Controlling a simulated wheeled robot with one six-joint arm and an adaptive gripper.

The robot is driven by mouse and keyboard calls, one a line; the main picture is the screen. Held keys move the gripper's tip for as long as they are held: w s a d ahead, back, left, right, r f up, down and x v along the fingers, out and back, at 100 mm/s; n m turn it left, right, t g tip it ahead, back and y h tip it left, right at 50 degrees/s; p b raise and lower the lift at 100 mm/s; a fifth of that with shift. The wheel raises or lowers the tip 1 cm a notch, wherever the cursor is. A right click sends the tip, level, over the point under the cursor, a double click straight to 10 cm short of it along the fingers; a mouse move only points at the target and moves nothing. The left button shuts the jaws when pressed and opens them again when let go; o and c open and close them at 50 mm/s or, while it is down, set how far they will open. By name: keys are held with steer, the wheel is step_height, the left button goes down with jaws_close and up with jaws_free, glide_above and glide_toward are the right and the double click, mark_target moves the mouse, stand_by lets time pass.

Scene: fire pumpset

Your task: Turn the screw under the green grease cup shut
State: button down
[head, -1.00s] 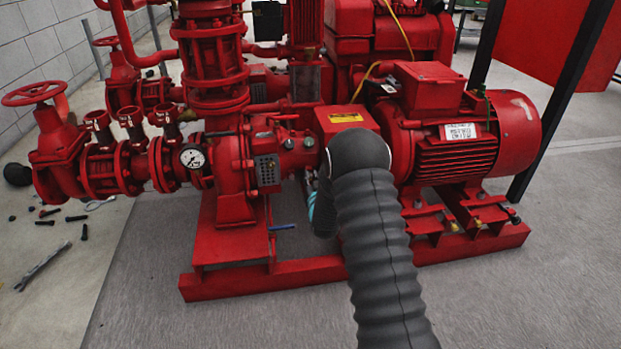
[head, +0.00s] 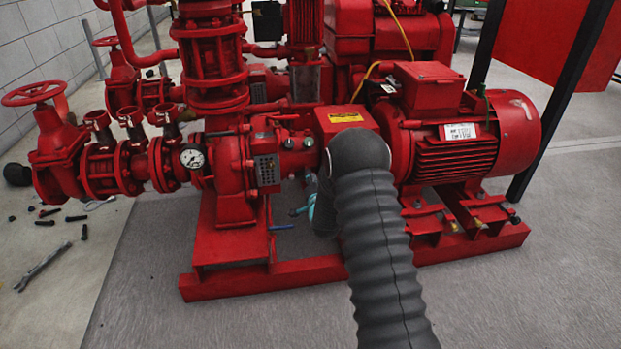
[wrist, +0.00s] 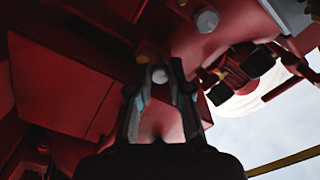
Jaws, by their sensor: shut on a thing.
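My gripper (wrist: 160,74) is seen from behind in the wrist view. Its two fingers are closed in around a small pale round screw head (wrist: 160,76) under the red pump casing. In the head view my gripper (head: 301,211) shows only in part, with teal-edged fingers beside my dark arm, low between pump and motor. My arm hides the rest of it.
The red pump (head: 233,178) and red motor (head: 455,140) stand on a red base frame (head: 300,272). In the wrist view, red casing walls and a grey bolt (wrist: 206,20) are close around the fingers. Loose bolts and a wrench (head: 42,268) lie on the floor at left.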

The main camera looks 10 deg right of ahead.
steer(key=shift+f+m, duration=0.1)
steer(key=shift+m, duration=4.9)
steer(key=c, duration=1.1)
jaws_free()
steer(key=s, duration=1.2)
